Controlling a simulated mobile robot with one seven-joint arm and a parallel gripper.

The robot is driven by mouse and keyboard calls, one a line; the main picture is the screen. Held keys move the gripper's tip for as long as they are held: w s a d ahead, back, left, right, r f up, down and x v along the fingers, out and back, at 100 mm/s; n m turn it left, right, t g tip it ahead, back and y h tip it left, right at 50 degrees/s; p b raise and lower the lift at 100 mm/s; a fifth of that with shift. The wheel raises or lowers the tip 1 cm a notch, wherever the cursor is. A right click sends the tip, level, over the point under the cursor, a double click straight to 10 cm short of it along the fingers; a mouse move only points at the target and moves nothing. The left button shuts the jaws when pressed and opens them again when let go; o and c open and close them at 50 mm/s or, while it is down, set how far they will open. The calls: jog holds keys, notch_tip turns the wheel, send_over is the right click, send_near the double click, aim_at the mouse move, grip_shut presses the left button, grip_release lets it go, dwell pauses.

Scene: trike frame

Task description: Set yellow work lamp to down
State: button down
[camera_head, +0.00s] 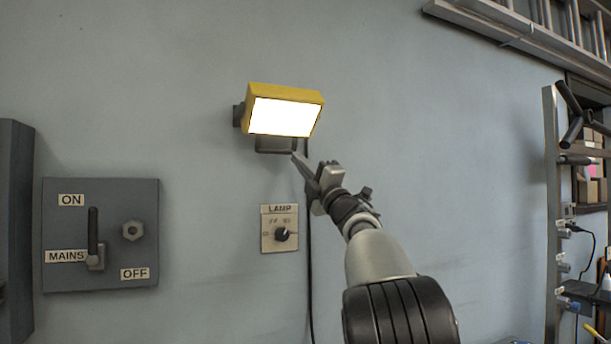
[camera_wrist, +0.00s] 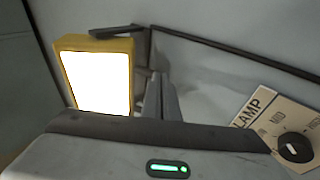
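The yellow work lamp (camera_head: 285,93) is mounted on the wall in the upper middle of the head view, its white face lit. A dark bar-like handle (camera_head: 272,146) shows just under it. In the wrist view, the lamp (camera_wrist: 94,43) is at the left, with the dark bar (camera_wrist: 110,32) at its top edge. My gripper (camera_head: 297,157) is just below and right of the lamp, its tips near the right end of the handle. Contact cannot be told. In the wrist view the fingers (camera_wrist: 160,96) look close together with nothing visible between them.
A lamp switch plate (camera_head: 279,229) with a black knob is on the wall below the lamp; the knob (camera_wrist: 294,147) also shows in the wrist view. A mains lever box (camera_head: 101,235) is at left. A metal rack (camera_head: 552,210) stands at right, a ladder (camera_head: 530,35) above.

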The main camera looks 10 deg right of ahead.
jog(key=shift+p+x, duration=0.85)
jog(key=shift+x, duration=0.3)
jog(key=shift+w+d, duration=0.1)
jog(key=shift+w, duration=0.05)
